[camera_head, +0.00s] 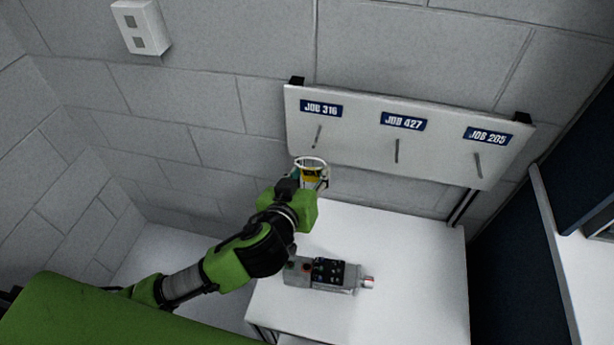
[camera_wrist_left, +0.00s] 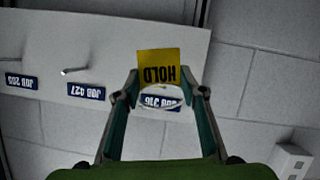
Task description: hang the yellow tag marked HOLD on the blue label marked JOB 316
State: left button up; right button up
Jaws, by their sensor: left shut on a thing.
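My left gripper (camera_head: 311,176) is shut on the yellow tag (camera_head: 311,171) marked HOLD, in front of and below the left end of the white board. In the left wrist view the tag (camera_wrist_left: 158,68) appears upside down, between the fingers, with a pale ring (camera_wrist_left: 160,98) attached. The blue label JOB 316 (camera_head: 321,109) is at the board's left, with a peg (camera_head: 317,136) below it. In the left wrist view the label (camera_wrist_left: 155,101) shows partly behind the ring, and its peg is hidden. The tag and peg appear apart. My right gripper is not in view.
A grey device (camera_head: 327,275) lies on the white table (camera_head: 410,290) below. The table's right side is clear.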

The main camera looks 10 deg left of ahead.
pick_arm(q)
jog(key=shift+w+f, duration=0.1)
jog(key=shift+w, duration=1)
jog(key=shift+a+r+b+x, duration=0.15)
jog(key=shift+b+x, duration=0.15)
jog(key=shift+x, duration=0.7)
jog(key=shift+r+b+x, duration=0.1)
jog(key=shift+b+x, duration=0.2)
jog(key=shift+x, duration=0.65)
jog(key=shift+a+r+b+x, duration=0.15)
jog(key=shift+b+x, duration=0.15)
jog(key=shift+x, duration=0.7)
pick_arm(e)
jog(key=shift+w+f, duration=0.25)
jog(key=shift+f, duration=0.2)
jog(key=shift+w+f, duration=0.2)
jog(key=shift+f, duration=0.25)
pick_arm(q)
jog(key=shift+w, duration=0.2)
jog(key=o, duration=0.7)
jog(key=shift+o, duration=0.2)
jog(key=shift+s, duration=0.1)
